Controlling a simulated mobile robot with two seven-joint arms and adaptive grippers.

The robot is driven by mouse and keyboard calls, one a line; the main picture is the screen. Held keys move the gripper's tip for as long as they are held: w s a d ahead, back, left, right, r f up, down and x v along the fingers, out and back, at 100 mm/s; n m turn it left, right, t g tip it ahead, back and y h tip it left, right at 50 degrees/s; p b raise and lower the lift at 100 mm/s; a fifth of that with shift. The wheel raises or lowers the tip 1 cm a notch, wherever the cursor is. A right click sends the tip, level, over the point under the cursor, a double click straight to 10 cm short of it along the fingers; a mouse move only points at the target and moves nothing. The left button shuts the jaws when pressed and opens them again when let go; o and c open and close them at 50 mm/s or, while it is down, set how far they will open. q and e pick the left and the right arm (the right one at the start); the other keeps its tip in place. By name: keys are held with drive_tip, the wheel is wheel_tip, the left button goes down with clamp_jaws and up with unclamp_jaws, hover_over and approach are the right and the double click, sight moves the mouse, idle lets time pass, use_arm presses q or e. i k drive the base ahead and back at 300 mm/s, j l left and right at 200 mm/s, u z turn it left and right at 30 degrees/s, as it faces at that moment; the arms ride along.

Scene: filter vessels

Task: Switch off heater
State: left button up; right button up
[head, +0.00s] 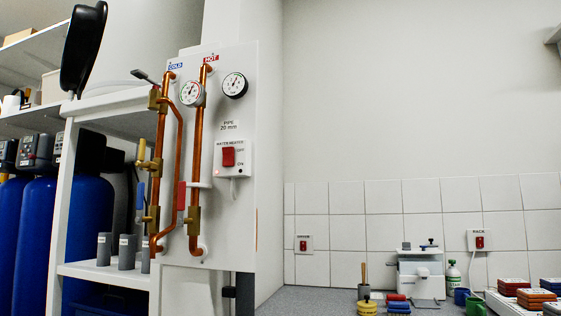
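The water heater switch box (239,163) is a small white box on the white pipe panel, labelled "WATER HEATER". It carries a red rocker switch (228,156) with "OFF" marked near its top and "On" near its bottom. A small reddish spot, perhaps a lamp, shows below the rocker. The rocker's tilt is too small to tell. Neither of my grippers is in view, and nothing covers the switch.
Copper pipes with valves, a red lever (181,196) and two gauges (235,85) run left of and above the switch. Blue tanks (88,240) stand left. Two other red switches, one labelled "RACK" (479,240), are on the tiled wall (343,230). The counter right holds a white machine (420,275).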

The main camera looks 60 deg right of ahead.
sight(228, 152)
drive_tip(key=z, duration=1.55)
drive_tip(key=k, duration=0.05)
